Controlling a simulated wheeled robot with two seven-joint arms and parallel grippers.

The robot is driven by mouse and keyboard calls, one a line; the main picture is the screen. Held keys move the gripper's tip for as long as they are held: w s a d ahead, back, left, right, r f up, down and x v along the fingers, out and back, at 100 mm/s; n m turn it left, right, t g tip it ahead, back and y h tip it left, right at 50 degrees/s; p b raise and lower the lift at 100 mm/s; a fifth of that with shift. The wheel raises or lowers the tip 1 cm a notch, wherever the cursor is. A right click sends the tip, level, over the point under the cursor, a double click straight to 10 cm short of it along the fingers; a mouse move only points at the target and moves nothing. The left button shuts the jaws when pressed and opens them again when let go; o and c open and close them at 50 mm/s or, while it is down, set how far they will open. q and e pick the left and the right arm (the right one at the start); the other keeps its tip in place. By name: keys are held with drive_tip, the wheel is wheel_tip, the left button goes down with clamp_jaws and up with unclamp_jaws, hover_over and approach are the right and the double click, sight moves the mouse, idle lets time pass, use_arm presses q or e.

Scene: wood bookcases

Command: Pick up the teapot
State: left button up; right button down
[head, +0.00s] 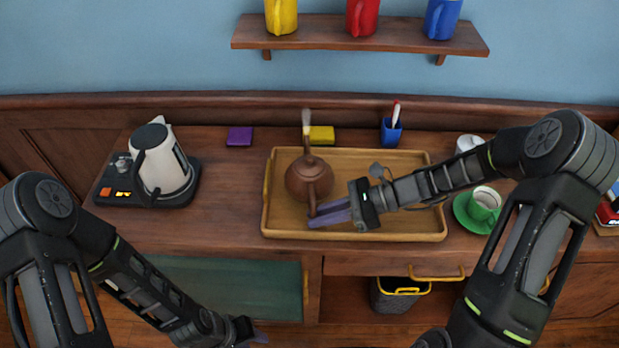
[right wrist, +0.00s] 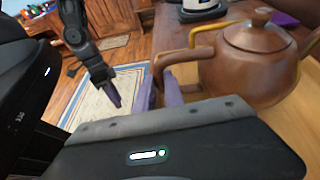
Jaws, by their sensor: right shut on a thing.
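A brown teapot (head: 308,180) with a lid stands on the left part of a wooden tray (head: 400,233) in the head view. In the right wrist view the teapot (right wrist: 250,65) fills the upper right, with its handle (right wrist: 170,58) towards the gripper. My right gripper (head: 322,214) is at the near side of the teapot, its purple fingers shut on the handle. The fingers partly hide the handle. My left gripper (head: 262,337) is low at the bottom edge of the head view, away from the teapot; its finger opening is not clear.
A kettle on a black base (head: 160,165) stands left of the tray. A green cup (head: 484,200) on a saucer is at the right. A yellow sponge (head: 321,135) and a blue pen holder (head: 391,130) are behind the tray. A shelf (head: 330,36) with mugs hangs above.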

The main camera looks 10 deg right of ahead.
drive_tip(key=shift+r, duration=0.1)
idle(0.3)
wheel_tip(320, 180, up, 10)
drive_tip(key=shift+b, duration=0.45)
idle(0.5)
drive_tip(key=w+d+f+m+t+h, duration=0.2)
drive_tip(key=w+d+f+m+t, duration=0.1)
drive_tip(key=d+f+m+t, duration=0.2)
drive_tip(key=shift+d+f+m+t, duration=0.3)
drive_tip(key=shift+d+f+t, duration=0.3)
drive_tip(key=shift+d, duration=0.3)
drive_tip(key=shift+r, duration=0.1)
